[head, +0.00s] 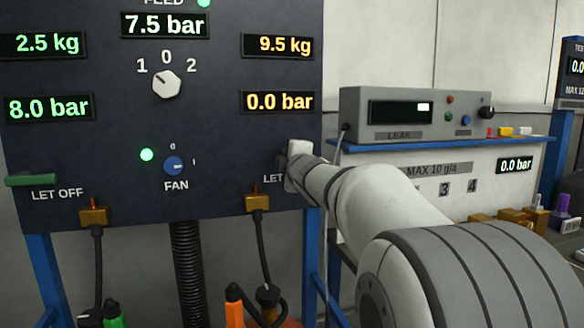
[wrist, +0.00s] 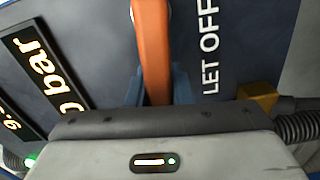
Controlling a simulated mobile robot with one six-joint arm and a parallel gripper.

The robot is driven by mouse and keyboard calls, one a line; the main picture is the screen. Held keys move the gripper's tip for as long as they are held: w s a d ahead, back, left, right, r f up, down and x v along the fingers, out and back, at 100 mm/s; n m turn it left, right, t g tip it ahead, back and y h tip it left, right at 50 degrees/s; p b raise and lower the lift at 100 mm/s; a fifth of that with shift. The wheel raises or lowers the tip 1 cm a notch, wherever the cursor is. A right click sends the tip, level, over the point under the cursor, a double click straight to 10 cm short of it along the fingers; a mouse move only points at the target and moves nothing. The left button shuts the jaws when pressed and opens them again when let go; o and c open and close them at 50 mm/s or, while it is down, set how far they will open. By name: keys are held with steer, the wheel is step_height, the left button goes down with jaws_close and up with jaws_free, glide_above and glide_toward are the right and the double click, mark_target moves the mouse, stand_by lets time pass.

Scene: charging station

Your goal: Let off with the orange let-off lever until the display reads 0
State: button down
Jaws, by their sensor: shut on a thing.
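The orange let-off lever (wrist: 152,45) runs between my gripper's fingers in the wrist view, beside the white LET OFF lettering. My gripper (wrist: 158,88) is shut on it. In the head view my gripper (head: 290,162) is at the right edge of the dark panel (head: 225,135), and the lever is hidden behind it. The orange display (head: 278,101) above it reads 0.0 bar. The orange weight display (head: 278,46) above that reads 9.5 kg. In the wrist view the orange bar display (wrist: 45,70) is tilted and partly cut off.
A green lever (head: 32,180) is at the panel's left, under a green 8.0 bar display (head: 48,108). The feed display (head: 165,25) reads 7.5 bar. A white selector knob (head: 166,85) and blue fan knob (head: 173,166) sit mid-panel. A leak tester (head: 415,110) stands right, behind my arm.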

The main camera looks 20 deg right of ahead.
steer(key=shift+f+n+b, duration=0.45)
steer(key=shift+n+b, duration=0.15)
steer(key=shift+n, duration=0.2)
steer(key=c, duration=1.3)
jaws_free()
steer(key=s, duration=0.5)
steer(key=s+p, duration=0.1)
steer(key=s, duration=0.1)
steer(key=shift+s+a, duration=0.35)
steer(key=shift+s, duration=0.05)
